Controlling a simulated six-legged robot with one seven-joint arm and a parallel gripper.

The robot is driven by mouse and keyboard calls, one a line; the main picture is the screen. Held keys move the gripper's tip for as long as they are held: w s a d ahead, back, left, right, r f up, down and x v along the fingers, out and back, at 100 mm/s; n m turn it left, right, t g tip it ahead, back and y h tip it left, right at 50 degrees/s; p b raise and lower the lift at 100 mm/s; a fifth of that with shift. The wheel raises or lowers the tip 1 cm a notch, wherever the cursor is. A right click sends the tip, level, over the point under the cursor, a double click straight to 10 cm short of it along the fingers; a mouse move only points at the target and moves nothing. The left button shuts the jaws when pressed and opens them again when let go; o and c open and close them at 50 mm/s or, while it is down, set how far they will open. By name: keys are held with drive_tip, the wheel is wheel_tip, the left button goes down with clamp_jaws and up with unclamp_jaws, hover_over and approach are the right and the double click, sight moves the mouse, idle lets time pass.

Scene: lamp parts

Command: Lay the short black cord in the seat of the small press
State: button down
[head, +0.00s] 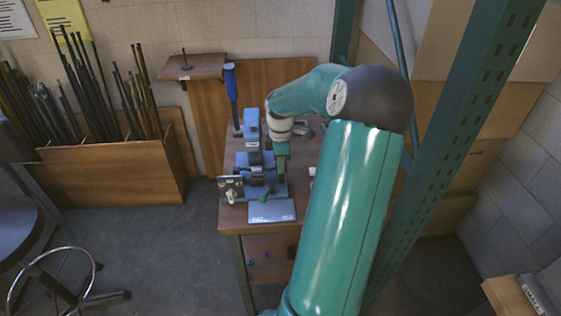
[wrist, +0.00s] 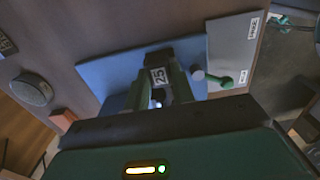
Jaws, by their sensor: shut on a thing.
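The small press (head: 255,160) is blue, with an upright blue-handled lever (head: 231,85), and stands on a wooden table. The seat is not clearly visible.
A grey labelled plate (head: 272,211) lies at the table's front edge. A metal fixture (head: 230,189) stands at the press's left. A wooden bin of dark rods (head: 115,170) and a stool (head: 25,225) are left. A green steel upright (head: 465,120) stands close on the right.

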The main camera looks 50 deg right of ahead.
drive_tip(key=shift+f, duration=0.1)
drive_tip(key=c, duration=1.1)
unclamp_jaws()
wheel_tip(320, 180, up, 14)
drive_tip(key=shift+f, duration=0.1)
